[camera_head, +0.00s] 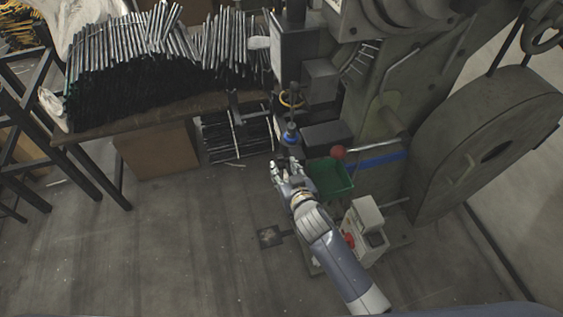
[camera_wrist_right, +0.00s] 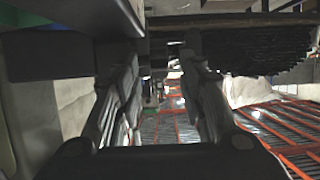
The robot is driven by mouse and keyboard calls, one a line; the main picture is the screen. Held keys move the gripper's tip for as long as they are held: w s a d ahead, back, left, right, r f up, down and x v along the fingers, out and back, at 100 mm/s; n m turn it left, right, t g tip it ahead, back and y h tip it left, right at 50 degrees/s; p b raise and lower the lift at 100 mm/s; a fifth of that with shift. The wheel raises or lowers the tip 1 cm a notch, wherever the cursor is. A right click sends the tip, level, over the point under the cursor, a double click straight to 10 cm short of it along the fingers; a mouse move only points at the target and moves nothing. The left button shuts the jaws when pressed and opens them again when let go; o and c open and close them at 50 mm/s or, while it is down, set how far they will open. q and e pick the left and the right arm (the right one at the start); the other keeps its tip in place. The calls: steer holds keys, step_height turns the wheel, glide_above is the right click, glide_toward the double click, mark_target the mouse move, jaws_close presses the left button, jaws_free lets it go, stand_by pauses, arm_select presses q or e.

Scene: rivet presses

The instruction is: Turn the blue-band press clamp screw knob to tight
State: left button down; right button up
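The press with the blue band (camera_head: 378,161) fills the right half of the head view. A red ball (camera_head: 338,152) ends a lever at its front. A small blue-ringed part (camera_head: 290,138) stands at the press's front, just beyond my right gripper (camera_head: 284,168). I cannot make out the clamp screw knob for certain; it may be hidden by the gripper or too small. In the right wrist view the gripper (camera_wrist_right: 163,75) has its two fingers apart, with no held object visible between them. My left gripper is not in view.
A green bin (camera_head: 331,178) lies just right of the gripper. A control box with a red button (camera_head: 366,222) stands beside my forearm. A table (camera_head: 100,131) piled with dark rods is at the left. A large flywheel (camera_head: 490,140) is at the right. The floor at lower left is clear.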

mark_target(282, 164)
steer(key=shift+x, duration=2.05)
jaws_close()
